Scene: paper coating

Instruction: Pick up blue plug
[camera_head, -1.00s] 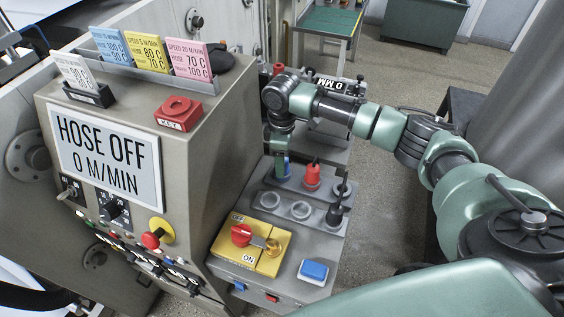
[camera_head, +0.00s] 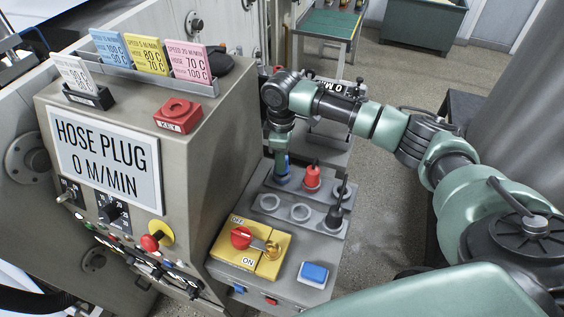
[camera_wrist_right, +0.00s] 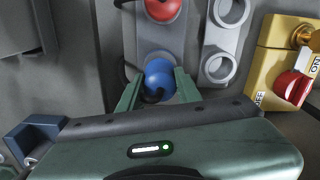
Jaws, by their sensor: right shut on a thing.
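The blue plug (camera_wrist_right: 160,76) shows in the right wrist view between the two fingers of my right gripper (camera_wrist_right: 158,92). It sits at the end of a grey socket strip, beside the red plug (camera_wrist_right: 162,8). In the head view the blue plug (camera_head: 282,178) shows just below my right gripper (camera_head: 281,160), which is shut on it from above. The red plug (camera_head: 312,176) and a black plug (camera_head: 334,214) stand upright in the sockets nearby. Whether the blue plug is clear of its socket cannot be told. My left gripper is not in view.
A yellow switch plate (camera_head: 228,256) with a red knob and a blue button (camera_head: 314,272) lie nearer. The control box (camera_head: 200,150) with a "HOSE PLUG 0 M/MIN" display (camera_head: 106,160) stands close at left. The floor at right is open.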

